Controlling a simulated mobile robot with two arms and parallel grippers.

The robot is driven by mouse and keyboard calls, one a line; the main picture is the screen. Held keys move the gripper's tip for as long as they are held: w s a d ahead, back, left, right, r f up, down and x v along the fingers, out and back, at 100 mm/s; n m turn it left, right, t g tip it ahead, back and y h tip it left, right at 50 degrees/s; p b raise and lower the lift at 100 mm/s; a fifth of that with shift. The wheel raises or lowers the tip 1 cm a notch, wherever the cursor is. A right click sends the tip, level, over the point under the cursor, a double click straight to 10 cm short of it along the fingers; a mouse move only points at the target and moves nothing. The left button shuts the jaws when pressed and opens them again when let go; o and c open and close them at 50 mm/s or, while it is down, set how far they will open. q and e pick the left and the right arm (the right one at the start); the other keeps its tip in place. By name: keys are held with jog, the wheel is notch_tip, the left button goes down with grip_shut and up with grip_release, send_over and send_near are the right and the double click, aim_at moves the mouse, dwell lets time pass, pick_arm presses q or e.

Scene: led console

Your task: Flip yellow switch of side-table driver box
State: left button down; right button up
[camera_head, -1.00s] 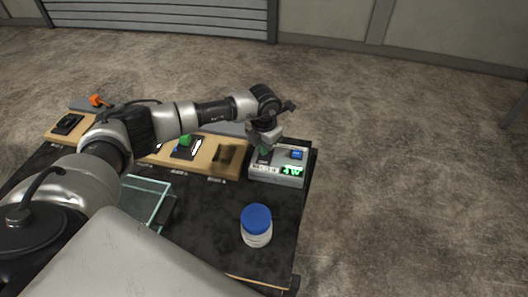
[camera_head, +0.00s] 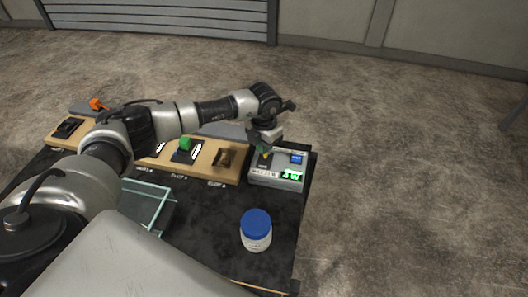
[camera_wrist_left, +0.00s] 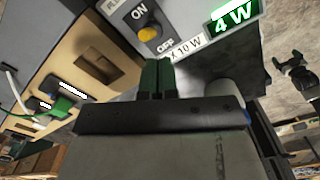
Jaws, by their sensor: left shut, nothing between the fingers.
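The driver box (camera_head: 262,182) is a light grey unit at the right end of the table, with a lit green display and a blue part on top. Its yellow switch (camera_wrist_left: 149,34) sits on a dark plate between the ON and OFF labels in the left wrist view; which way it is thrown I cannot tell for sure. In the head view a small yellow spot (camera_head: 267,155) shows by the fingers. My left gripper (camera_wrist_left: 158,62) is shut and empty, its green fingertips just short of the switch, beside the OFF label. Whether they touch it is unclear.
The wrist view display (camera_wrist_left: 233,15) reads 4 W. A wooden slot board (camera_head: 205,158) with a green block (camera_head: 185,143) lies left of the box. A blue-lidded jar (camera_head: 256,230) and a glass container (camera_head: 150,203) stand in front. Floor right of the table is clear.

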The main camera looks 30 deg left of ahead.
pick_arm(q)
jog(key=r+p, duration=0.2)
jog(key=r, duration=0.1)
jog(key=r+p, duration=0.1)
jog(key=r, duration=0.1)
jog(key=shift+s+d, duration=0.1)
jog(key=shift+s, duration=0.15)
dwell(0.4)
